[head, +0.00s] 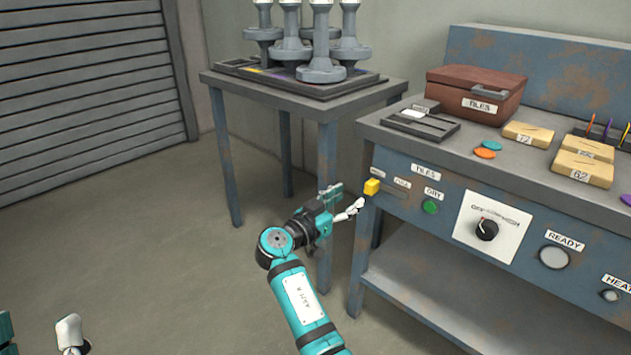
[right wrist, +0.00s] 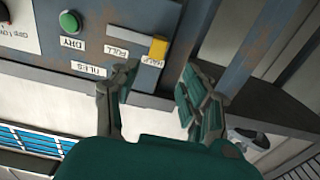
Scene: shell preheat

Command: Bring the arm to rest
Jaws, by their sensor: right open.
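My right arm (head: 297,295) reaches forward from the bottom of the head view. Its gripper (head: 347,198) is beside the left front corner of the workbench, close to a small yellow block (head: 372,187) on the front panel. In the right wrist view the gripper (right wrist: 157,72) is open, with nothing between its fingers. The yellow block (right wrist: 158,47) shows just beyond the gap, apart from both fingers. Part of my left gripper (head: 70,334) shows at the bottom left corner of the head view; the rest is cut off.
The workbench panel (head: 395,170) has a green button (head: 430,207) and a dial (head: 486,229). A brown box (head: 476,93) and labelled blocks stand on top. A side table (head: 290,102) at the back holds several grey flanged pieces. Open floor (head: 130,230) lies left.

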